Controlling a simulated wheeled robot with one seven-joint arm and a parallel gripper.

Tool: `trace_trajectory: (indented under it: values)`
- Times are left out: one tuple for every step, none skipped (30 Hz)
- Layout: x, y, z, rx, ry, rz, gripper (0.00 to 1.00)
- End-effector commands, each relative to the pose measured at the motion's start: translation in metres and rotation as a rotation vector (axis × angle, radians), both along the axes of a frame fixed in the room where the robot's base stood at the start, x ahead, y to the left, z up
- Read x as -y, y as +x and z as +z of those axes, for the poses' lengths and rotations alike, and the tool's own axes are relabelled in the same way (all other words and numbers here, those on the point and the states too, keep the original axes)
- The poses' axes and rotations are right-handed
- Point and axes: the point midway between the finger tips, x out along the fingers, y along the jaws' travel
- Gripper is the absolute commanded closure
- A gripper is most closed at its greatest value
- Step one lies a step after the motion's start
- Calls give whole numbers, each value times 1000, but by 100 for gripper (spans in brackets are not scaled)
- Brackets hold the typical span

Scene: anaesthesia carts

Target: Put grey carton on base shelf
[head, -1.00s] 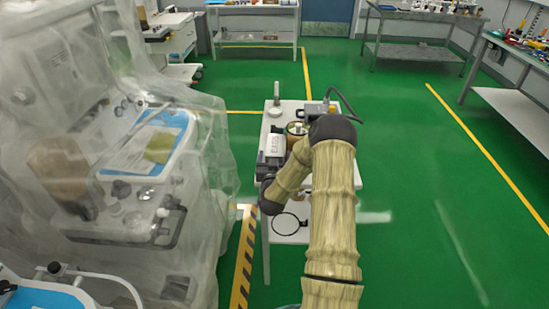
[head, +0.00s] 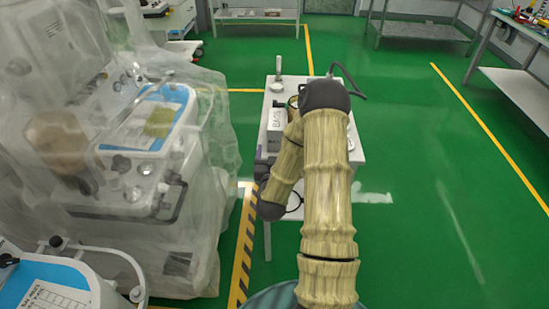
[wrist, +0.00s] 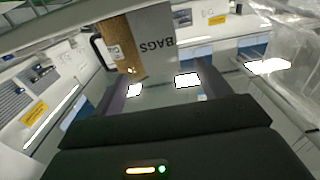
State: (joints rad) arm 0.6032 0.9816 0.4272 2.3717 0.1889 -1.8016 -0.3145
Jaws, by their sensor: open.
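The grey carton (head: 277,118), marked BAGS, stands on the top of a small white cart (head: 354,150) in the head view. In the wrist view the carton (wrist: 165,42) shows upside down, ahead of my gripper (wrist: 160,85). My gripper is open, with one dark finger on each side of the view and the carton's end near the gap between them. I cannot tell whether they touch. In the head view my forearm hides most of the gripper and much of the cart, including its lower level.
A grey upright item (head: 278,70) stands at the cart's far left corner. A plastic-draped machine (head: 130,150) is close on the left. Green floor on the right is clear.

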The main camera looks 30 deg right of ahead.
Motion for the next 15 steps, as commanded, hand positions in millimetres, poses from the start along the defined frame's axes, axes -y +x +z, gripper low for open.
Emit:
trace_trajectory:
  values:
    - [-3,-5,-2,-2,0,2,24]
    - [-4,-7,-1,-2,0,1,24]
    - [-6,-9,-1,-1,0,0,24]
    - [-6,-11,-1,-1,0,0,24]
    - [-7,-11,-1,-1,0,0,24]
    - [-7,-12,0,-1,0,0,24]
    - [-7,-12,0,-1,0,0,24]
    - [-7,-12,0,-1,0,-1,24]
    - [-7,-12,0,-1,0,-1,24]
    - [-7,-12,0,-1,0,-1,24]
    - [-7,-12,0,-1,0,-1,24]
    - [-7,-12,0,-1,-1,-1,24]
    - [-7,-12,0,-1,-1,-1,24]
    - [-7,-12,0,-1,-1,-1,24]
    - [-7,-12,0,-1,-1,-1,24]
